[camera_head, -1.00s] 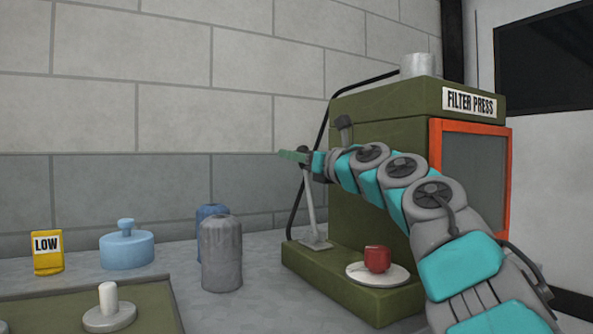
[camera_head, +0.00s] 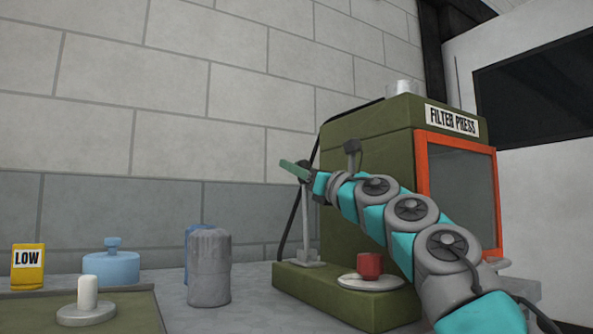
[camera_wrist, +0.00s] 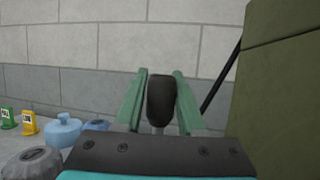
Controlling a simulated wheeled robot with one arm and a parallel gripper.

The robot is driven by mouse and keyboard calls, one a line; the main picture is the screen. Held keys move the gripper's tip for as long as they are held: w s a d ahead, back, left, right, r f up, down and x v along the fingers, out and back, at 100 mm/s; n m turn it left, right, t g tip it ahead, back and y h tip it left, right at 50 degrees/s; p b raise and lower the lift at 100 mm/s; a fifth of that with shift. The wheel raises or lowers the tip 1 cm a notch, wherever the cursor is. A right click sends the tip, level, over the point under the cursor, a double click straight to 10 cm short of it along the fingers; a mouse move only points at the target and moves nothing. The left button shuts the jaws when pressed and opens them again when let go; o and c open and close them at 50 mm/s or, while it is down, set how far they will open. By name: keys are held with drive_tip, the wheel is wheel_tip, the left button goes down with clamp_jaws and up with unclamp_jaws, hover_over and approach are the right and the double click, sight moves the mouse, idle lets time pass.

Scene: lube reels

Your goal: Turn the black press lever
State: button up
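The black press lever (camera_wrist: 160,98) is a dark rounded handle on a grey shaft. In the wrist view it stands upright between my green fingers, with narrow gaps seeming to show on both sides. In the head view its grey shaft (camera_head: 306,225) rises from the base of the green filter press (camera_head: 365,135), on the left side. My gripper (camera_head: 296,169) is at the top of that shaft and hides much of the handle. The wrist view also shows my gripper (camera_wrist: 160,80) open around the handle.
A red cup (camera_head: 370,265) sits on a white saucer (camera_head: 352,281) on the press base, below my arm. Grey (camera_head: 209,268) and blue (camera_head: 190,240) canisters stand to the left. A light-blue lidded pot (camera_head: 111,268) and yellow LOW container (camera_head: 28,267) are farther left.

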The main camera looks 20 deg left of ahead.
sight(305, 207)
drive_tip(key=o, duration=0.4)
drive_tip(key=shift+d, duration=0.1)
drive_tip(key=shift+s+d+f+b, duration=0.2)
drive_tip(key=shift+d+f+b, duration=0.2)
drive_tip(key=shift+b, duration=0.35)
drive_tip(key=b+v, duration=0.6)
drive_tip(key=shift+s+d+r, duration=0.1)
drive_tip(key=shift+s+d, duration=0.15)
drive_tip(key=shift+d, duration=0.05)
